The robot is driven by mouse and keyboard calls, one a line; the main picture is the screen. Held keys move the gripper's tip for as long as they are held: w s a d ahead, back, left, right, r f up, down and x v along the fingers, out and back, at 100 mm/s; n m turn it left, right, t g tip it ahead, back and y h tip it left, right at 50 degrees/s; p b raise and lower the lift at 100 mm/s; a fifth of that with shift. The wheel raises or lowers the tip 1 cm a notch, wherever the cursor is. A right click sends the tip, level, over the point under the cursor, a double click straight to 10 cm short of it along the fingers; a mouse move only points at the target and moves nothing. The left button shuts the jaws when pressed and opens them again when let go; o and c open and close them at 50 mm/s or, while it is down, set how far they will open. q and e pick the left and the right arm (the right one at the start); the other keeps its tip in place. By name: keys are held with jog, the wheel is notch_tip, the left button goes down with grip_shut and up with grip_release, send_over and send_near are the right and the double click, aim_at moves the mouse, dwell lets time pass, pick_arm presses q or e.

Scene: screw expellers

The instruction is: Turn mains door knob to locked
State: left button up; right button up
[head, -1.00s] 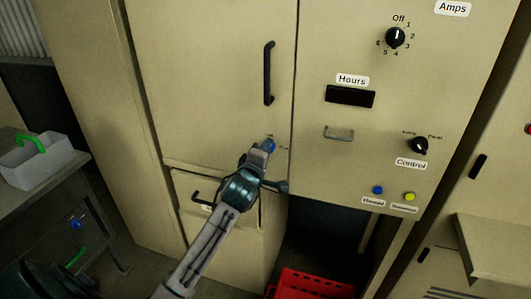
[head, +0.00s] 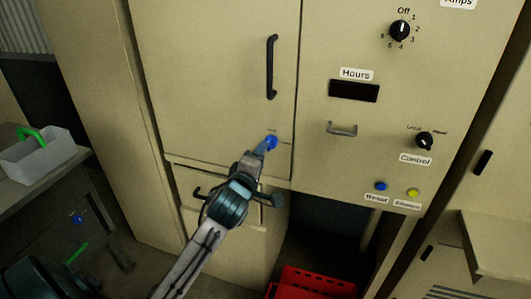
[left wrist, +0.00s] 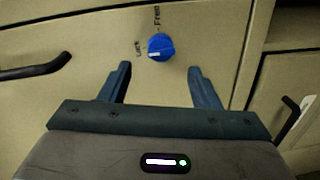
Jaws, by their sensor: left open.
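The mains door knob (head: 271,142) is a small blue round knob on the beige cabinet door, below the long black handle. In the left wrist view the knob (left wrist: 161,47) shows a white mark at its left side, pointing toward the left label, which seems to read Lock. A label like Free stands above it there. My left gripper (left wrist: 159,70) is open and empty, its two fingers just short of the knob, one toward each side. In the head view the left gripper (head: 260,152) is just below left of the knob. My right gripper is not in view.
The long black handle (head: 271,67) is above the knob. A control panel with a Control dial (head: 424,140) and two buttons is at right. A red crate (head: 308,284) stands below. A grey table with a tote (head: 37,155) is at left.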

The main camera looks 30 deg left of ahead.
pick_arm(q)
jog(key=shift+v, duration=2.05)
